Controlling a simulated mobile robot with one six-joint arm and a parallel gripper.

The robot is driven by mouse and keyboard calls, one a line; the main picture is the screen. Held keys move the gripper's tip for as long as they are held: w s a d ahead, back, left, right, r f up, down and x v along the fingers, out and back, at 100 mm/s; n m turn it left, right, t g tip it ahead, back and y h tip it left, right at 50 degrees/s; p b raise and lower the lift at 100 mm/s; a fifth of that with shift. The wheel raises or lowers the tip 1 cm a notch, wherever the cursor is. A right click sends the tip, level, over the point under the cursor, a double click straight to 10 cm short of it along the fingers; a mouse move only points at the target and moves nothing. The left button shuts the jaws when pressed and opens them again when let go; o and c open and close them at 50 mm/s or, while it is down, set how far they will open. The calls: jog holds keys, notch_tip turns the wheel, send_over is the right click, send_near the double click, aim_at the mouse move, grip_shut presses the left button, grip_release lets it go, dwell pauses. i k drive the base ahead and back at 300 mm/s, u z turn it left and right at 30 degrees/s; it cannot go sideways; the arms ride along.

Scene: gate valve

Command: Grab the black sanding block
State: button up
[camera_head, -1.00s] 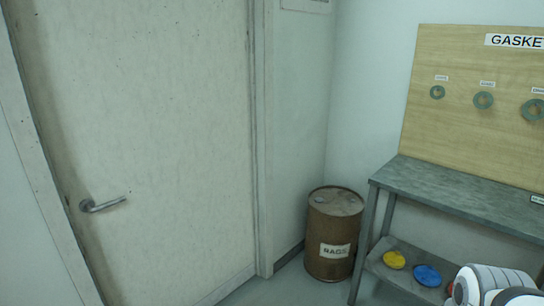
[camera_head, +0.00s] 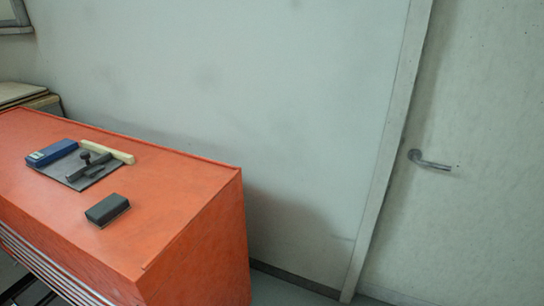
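A black sanding block (camera_head: 107,209) lies flat on the orange top of a tool chest (camera_head: 185,205), toward the near side. It is apart from the other items on the chest, with bare orange surface around it. My gripper is not in view now, so its state does not show.
Behind the block on the chest lie a grey sheet (camera_head: 80,172) with a dark tool (camera_head: 88,165), a blue box (camera_head: 52,152) and a pale yellow bar (camera_head: 108,152). A wall stands behind the chest. A door with a lever handle (camera_head: 430,161) is at the right.

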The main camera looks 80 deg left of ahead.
aim_at(104, 212)
jog(key=u, duration=0.8)
jog(key=i, duration=1.6)
jog(key=u, duration=3.9)
jog(key=i, duration=1.7)
jog(key=z, duration=0.05)
